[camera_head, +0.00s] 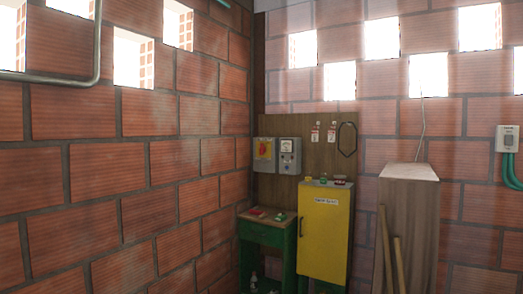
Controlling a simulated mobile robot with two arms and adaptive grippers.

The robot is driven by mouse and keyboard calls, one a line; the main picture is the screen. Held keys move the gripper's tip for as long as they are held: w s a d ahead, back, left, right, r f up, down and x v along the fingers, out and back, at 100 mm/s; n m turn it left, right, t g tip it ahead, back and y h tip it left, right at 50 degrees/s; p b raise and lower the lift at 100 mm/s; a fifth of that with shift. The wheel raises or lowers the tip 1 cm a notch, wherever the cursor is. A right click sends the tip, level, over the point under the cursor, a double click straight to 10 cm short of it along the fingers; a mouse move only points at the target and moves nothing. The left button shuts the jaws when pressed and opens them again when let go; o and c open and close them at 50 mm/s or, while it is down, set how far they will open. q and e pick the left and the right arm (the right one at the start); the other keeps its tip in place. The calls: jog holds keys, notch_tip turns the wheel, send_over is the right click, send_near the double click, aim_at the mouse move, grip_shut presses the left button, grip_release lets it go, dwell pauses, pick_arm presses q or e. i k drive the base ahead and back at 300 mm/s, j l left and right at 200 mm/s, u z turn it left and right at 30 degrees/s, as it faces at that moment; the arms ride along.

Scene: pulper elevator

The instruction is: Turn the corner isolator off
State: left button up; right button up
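The corner isolator (264,155) is a grey box with a yellow plate and a red rotary handle. It is mounted on a wooden backboard near the corner of two brick walls, at the middle of the view. The handle's exact angle is too small to tell. Neither of my grippers shows in the head view.
A grey meter box (289,156) is beside the isolator. Red tags (323,133) and a dark loop (347,139) hang to the right. Below are a green table (265,232) and a yellow cabinet (326,230). A wooden box (410,225) with leaning poles stands right.

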aim_at(263, 149)
jog(key=i, duration=0.65)
jog(key=i+j+z, duration=0.15)
jog(key=i, duration=0.55)
jog(key=i+j, duration=0.1)
jog(key=i, duration=0.55)
